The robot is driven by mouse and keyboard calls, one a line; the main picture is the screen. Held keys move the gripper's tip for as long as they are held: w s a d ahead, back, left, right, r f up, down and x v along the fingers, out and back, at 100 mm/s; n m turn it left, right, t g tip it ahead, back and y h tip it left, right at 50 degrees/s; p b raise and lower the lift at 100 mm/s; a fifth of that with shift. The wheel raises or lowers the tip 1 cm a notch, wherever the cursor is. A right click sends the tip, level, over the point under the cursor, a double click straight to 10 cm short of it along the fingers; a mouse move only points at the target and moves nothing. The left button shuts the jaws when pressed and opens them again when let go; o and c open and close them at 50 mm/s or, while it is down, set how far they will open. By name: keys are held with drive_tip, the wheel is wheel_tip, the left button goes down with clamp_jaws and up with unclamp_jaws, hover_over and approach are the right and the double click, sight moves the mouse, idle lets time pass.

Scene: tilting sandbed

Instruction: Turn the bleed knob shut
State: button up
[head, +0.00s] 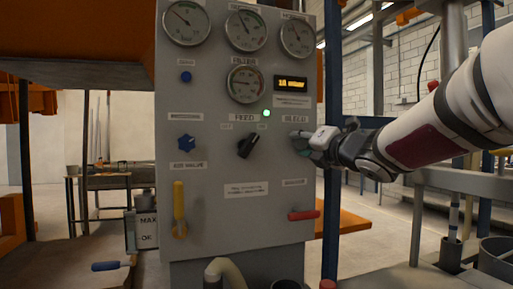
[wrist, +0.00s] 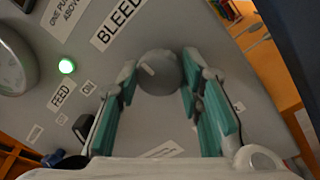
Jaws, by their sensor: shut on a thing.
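The grey panel (head: 220,215) stands upright in the head view. My gripper (head: 303,143) reaches it from the right, just under the BLEED label (head: 296,118). The bleed knob (wrist: 158,72) shows in the wrist view as a round grey knob with a pale mark on its face, under the large BLEED label (wrist: 117,22). My two green-padded fingers stand on either side of it and are shut on it. In the head view the gripper hides the knob.
Left of the bleed knob sit a black feed knob (head: 248,146), a lit green lamp (head: 266,112) and a blue star knob (head: 187,142). Below are a red lever (head: 303,215) and a yellow handle (head: 179,205). Gauges and an amber display (head: 291,84) are above.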

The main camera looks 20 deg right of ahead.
drive_tip(key=shift+f, duration=0.1)
drive_tip(key=o, duration=1.2)
drive_tip(key=shift+c, duration=0.2)
drive_tip(key=s+d, duration=0.1)
drive_tip(key=s, duration=1.1)
drive_tip(key=shift+d+f, duration=0.15)
drive_tip(key=shift+f, duration=0.2)
drive_tip(key=shift+w, duration=0.1)
